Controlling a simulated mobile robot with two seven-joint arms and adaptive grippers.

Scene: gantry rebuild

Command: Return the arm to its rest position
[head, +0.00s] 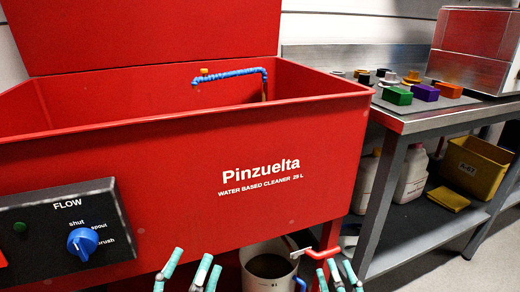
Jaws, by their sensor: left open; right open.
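My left gripper (190,268) shows at the bottom edge, left of centre, in front of the red washer's lower front. Its teal-tipped fingers are spread open with nothing between them. My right gripper (338,274) is at the bottom edge, right of centre, just right of the white bucket. Its fingers are also open and appear empty. Only the finger ends show; the palms and the arms are cut off by the bottom of the picture.
A red washer (190,185) fills the left, with a blue flow knob (82,243) and a blue hose (230,73). A white bucket (268,268) stands below by a drain valve. At right, a steel bench (430,118) holds coloured blocks; a yellow bin (475,165) sits beneath.

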